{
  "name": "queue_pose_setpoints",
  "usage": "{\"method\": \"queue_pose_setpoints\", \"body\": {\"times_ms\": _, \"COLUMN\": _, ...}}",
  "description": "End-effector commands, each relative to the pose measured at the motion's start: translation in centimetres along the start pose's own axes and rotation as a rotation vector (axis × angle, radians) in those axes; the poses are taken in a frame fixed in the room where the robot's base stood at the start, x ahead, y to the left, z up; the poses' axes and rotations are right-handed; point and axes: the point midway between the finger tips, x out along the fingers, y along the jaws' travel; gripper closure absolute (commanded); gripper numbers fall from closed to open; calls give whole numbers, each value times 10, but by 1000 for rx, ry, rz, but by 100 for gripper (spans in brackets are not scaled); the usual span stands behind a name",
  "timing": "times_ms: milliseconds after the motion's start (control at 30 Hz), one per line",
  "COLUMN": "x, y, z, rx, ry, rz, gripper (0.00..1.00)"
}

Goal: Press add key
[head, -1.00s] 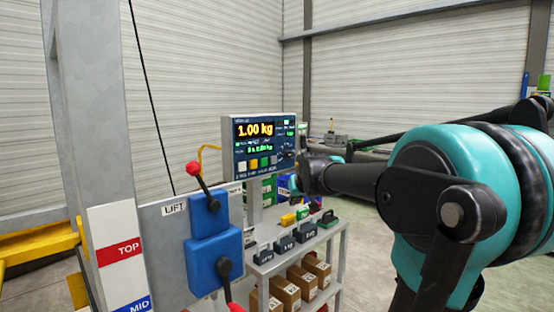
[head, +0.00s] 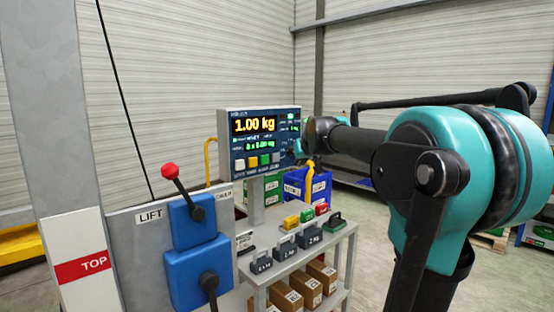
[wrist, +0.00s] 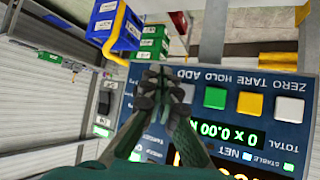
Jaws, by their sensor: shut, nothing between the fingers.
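The scale panel (head: 226,141) stands in the middle of the head view, with 1.00 kg in orange and a green total line of 0 x 0.00 kg. In the wrist view the panel (wrist: 240,135) appears upside down. Its key row shows white, yellow and green keys, with a pale key, the add key (wrist: 187,91), at the left end by the ADD lettering. My gripper (wrist: 168,80) is shut and empty in front of the panel, beside and partly over the add key. Contact cannot be told. In the head view my arm hides the fingertips.
Blue lift levers (head: 195,265) with a red knob stand left of the panel. A cart (head: 335,238) below carries several labelled weights, with boxes underneath. Open floor lies right of the cart.

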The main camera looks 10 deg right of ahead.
Motion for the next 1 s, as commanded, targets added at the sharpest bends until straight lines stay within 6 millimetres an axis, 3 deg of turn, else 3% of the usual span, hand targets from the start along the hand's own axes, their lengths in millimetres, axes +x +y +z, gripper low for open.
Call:
{"method": "queue_pose_setpoints", "body": {"times_ms": 700, "x": 52, "y": -38, "z": -38, "rx": -2, "ry": 0, "rz": -1, "gripper": 100}}
{"method": "queue_pose_setpoints", "body": {"times_ms": 1000, "x": 61, "y": -44, "z": -44, "rx": 0, "ry": 0, "rz": 0, "gripper": 100}}
